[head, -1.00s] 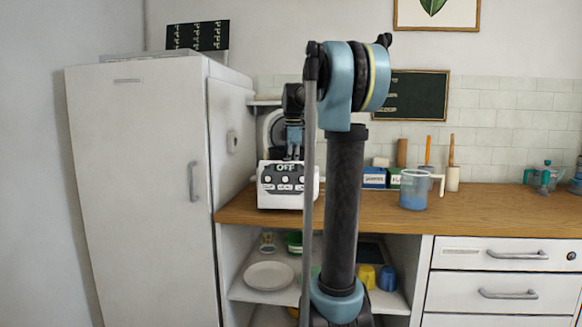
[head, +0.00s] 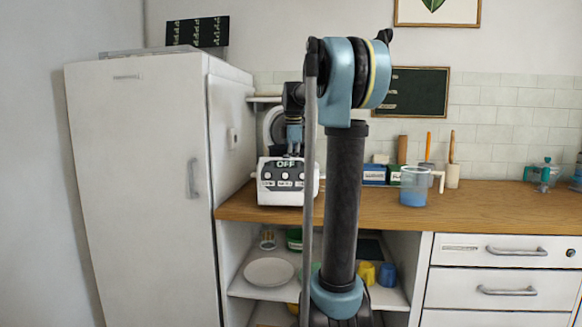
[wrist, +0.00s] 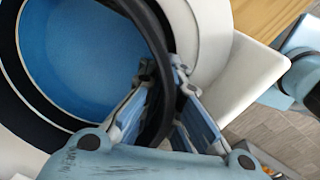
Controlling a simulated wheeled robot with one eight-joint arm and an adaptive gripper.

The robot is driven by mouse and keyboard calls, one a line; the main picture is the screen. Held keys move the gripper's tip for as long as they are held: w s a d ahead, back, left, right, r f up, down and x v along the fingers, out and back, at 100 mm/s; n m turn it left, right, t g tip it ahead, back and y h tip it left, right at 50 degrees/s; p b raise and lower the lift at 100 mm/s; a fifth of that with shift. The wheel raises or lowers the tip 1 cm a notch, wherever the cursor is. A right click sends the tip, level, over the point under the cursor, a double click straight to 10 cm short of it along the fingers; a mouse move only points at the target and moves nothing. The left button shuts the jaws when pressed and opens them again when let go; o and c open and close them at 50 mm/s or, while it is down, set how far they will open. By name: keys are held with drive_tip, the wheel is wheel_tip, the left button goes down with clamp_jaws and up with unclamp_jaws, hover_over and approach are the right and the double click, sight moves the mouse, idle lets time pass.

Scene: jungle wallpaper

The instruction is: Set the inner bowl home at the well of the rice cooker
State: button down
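The white rice cooker (head: 287,198) stands on the counter beside the fridge, its front reading OFF. Its lid (head: 269,130) is raised behind it. My gripper (head: 293,152) points down over the cooker's top. In the wrist view the inner bowl (wrist: 158,50) shows as a dark curved rim around a blue inside, within the cooker's white body (wrist: 205,40). My gripper (wrist: 165,82) has its fingers on either side of the rim and appears closed on it. I cannot tell whether the bowl is fully seated; the well beneath is hidden.
The fridge (head: 140,180) stands close at the left of the cooker. A measuring jug (head: 414,188) with blue contents and small boxes (head: 374,175) stand to the right on the wooden counter (head: 480,200). A plate (head: 269,272) lies on the shelf below.

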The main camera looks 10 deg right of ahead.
drive_tip(key=shift+r, duration=0.6)
drive_tip(key=shift+r, duration=0.35)
drive_tip(key=shift+r, duration=0.1)
drive_tip(key=shift+f, duration=0.9)
idle(2.0)
drive_tip(key=shift+r, duration=0.35)
drive_tip(key=shift+f, duration=0.7)
idle(2.4)
drive_tip(key=shift+r, duration=0.15)
drive_tip(key=shift+r, duration=0.35)
drive_tip(key=shift+r, duration=0.15)
